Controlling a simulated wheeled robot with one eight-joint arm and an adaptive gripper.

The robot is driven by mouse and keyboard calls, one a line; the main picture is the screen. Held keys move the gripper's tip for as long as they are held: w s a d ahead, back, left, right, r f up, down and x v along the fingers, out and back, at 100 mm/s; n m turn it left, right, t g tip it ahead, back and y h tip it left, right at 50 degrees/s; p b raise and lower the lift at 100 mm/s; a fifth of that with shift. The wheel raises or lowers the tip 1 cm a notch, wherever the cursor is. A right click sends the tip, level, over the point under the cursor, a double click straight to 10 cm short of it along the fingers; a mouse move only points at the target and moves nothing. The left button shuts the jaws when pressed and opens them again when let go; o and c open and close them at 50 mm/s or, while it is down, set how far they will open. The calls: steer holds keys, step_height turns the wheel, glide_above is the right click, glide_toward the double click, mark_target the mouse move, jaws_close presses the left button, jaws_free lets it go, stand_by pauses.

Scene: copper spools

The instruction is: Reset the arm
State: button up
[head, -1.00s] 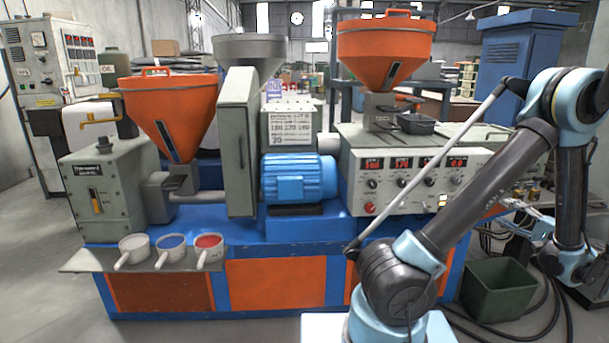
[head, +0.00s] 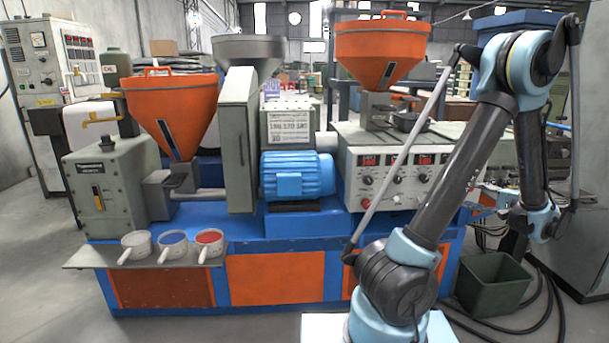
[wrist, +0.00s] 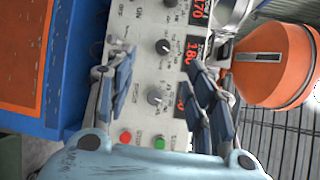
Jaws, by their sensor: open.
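My gripper (wrist: 157,58) is open in the wrist view, with its two blue-grey fingers spread apart and nothing between them. It faces the machine's control panel (wrist: 150,98), which has black knobs, red displays, and a red and a green button. In the head view the gripper is partly hidden behind my arm, close to the right end of the same panel (head: 380,180). My arm (head: 455,185) rises from the lower right, bends at a high elbow and comes down on the right.
The blue and orange machine (head: 277,278) fills the middle. An orange hopper (head: 172,115) and a second orange hopper (head: 383,48) stand on it. Several handled cups (head: 209,243) sit on the front shelf (head: 100,257). A green bin (head: 493,285) and cables lie on the floor at right.

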steer(key=w+a+r+n+g, duration=0.1)
steer(key=w+a+g, duration=0.1)
steer(key=a, duration=0.5)
steer(key=w+a+r+n+g, duration=0.1)
steer(key=w+a+g, duration=0.1)
steer(key=a, duration=0.5)
steer(key=s+a+f+n+g+h, duration=0.1)
steer(key=s+a+n+g, duration=0.15)
steer(key=a, duration=0.75)
steer(key=s+a+n+g+h, duration=0.1)
steer(key=s+a+g+h, duration=0.2)
steer(key=a, duration=0.7)
steer(key=s+a+f+n+g+h, duration=0.1)
steer(key=s+a+f+n+h, duration=0.1)
steer(key=s, duration=0.7)
steer(key=s+a+f+n+g+h, duration=0.1)
steer(key=s+a+f+n+h, duration=0.2)
steer(key=s, duration=0.6)
steer(key=shift+s+f+n, duration=0.25)
steer(key=shift+f+n, duration=0.9)
steer(key=shift+f, duration=0.35)
